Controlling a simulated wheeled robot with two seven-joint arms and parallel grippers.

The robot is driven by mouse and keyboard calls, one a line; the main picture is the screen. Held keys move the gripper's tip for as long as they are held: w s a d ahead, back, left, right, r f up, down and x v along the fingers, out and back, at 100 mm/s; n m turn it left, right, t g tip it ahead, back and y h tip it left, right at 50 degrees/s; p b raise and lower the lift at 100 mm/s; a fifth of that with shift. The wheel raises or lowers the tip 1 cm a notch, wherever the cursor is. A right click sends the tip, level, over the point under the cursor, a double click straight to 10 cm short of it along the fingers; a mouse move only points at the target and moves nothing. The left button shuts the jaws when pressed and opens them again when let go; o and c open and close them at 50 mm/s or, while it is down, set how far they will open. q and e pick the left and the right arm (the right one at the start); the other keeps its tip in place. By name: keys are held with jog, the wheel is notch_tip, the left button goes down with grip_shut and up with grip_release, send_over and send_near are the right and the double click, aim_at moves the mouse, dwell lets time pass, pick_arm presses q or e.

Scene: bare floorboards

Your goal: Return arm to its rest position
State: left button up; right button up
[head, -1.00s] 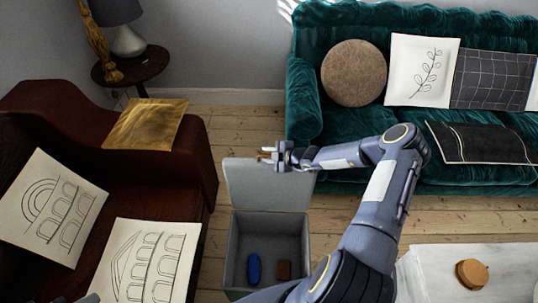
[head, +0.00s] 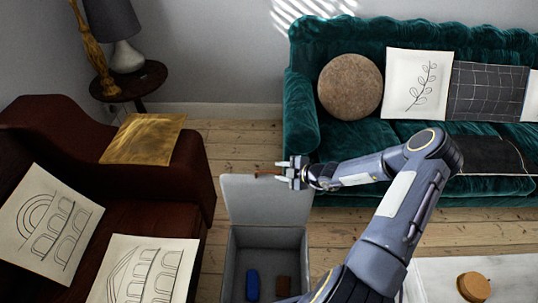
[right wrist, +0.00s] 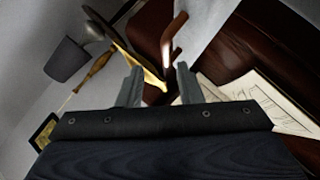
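My right arm reaches across the head view from the lower right. Its gripper (head: 284,172) hangs in the air at the top edge of the raised lid of a grey box (head: 265,237). In the right wrist view the two fingers (right wrist: 160,85) stand apart with nothing clearly between them. A small brown bar (head: 268,173) shows beside the fingertips at the lid's edge. It also shows past the fingers in the right wrist view (right wrist: 173,38); I cannot tell whether they touch. My left gripper is not in view.
Inside the box lie a blue object (head: 252,284) and a brown block (head: 283,287). A dark red armchair (head: 180,183) stands left, a green sofa (head: 300,120) behind right. A pale table (head: 510,272) with a round wooden item (head: 474,286) is at lower right.

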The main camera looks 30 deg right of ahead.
jog(key=s+a+r+n+g+y, duration=0.1)
jog(key=s+a+r+n, duration=0.2)
jog(key=a+r+n, duration=0.5)
jog(key=s+a+r+n+g+y, duration=0.1)
jog(key=s+a+r+n+g, duration=0.15)
jog(key=r+n, duration=0.7)
jog(key=s+a+r+n+g+y, duration=0.1)
jog(key=s+a+r+n, duration=0.35)
jog(key=n, duration=0.75)
jog(key=s+a+r+n+h, duration=0.1)
jog(key=s+r+n+h, duration=0.1)
jog(key=s+n, duration=0.8)
jog(key=s+a+r+n+h, duration=0.1)
jog(key=s+r+n, duration=0.1)
jog(key=s+n, duration=0.8)
jog(key=n+g, duration=0.1)
jog(key=n, duration=0.4)
jog(key=shift+s+r+h, duration=0.15)
jog(key=shift+r+h, duration=0.1)
jog(key=shift+h, duration=0.15)
